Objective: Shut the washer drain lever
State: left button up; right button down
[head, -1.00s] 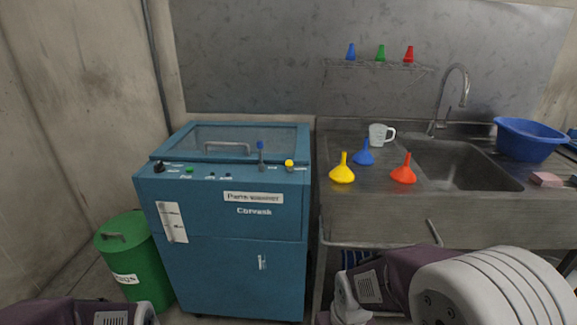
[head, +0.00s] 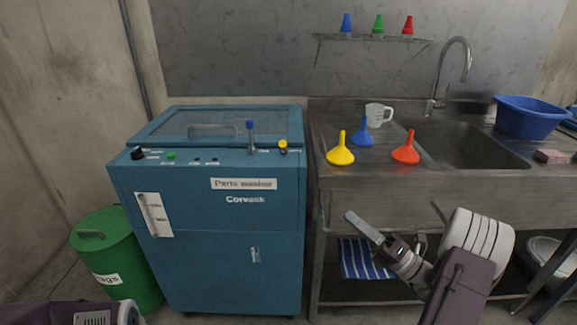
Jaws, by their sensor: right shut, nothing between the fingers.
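The teal parts washer (head: 208,235) stands left of the sink bench. On its top panel, toward the right, a lever with a blue grip (head: 250,136) stands upright. A yellow-topped control (head: 283,147) sits to the right of it; its label and the lever's label are too small to read. My right gripper (head: 362,226) is shut and empty, pointing up and left in front of the sink bench, below and right of the lever and apart from it. Only part of my left arm shows at the bottom left; its gripper is out of view.
Yellow (head: 340,153), blue (head: 362,134) and red (head: 405,151) funnels and a measuring jug (head: 377,115) stand on the sink bench (head: 460,185). A green bin (head: 118,258) stands left of the washer. The washer's lid (head: 225,124) is down.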

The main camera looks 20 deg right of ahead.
aim_at(283, 147)
jog(key=w+a+r+b, duration=0.1)
jog(key=w+a+r, duration=0.2)
jog(key=w, duration=0.3)
jog(key=w+a+r, duration=0.4)
jog(key=w, duration=0.2)
jog(key=w+a+r+m+t+b, duration=0.1)
jog(key=w+a+r, duration=0.2)
jog(key=w, duration=0.3)
jog(key=shift+a+r+h+b, duration=0.3)
jog(key=shift+r+h, duration=0.1)
jog(key=shift+r, duration=0.05)
jog(key=w+d+r+m+g+h+p, duration=0.1)
jog(key=w+r+m+g+h+p, duration=0.2)
jog(key=p, duration=2.4)
jog(key=shift+w+d+r+m+g+h+p, duration=0.35)
jog(key=shift+w+r+m+h, duration=0.95)
jog(key=shift+m, duration=1.2)
jog(key=shift+w+d+r, duration=0.1)
jog(key=shift+w+r, duration=0.05)
jog(key=shift+w, duration=0.15)
jog(key=shift+y, duration=0.3)
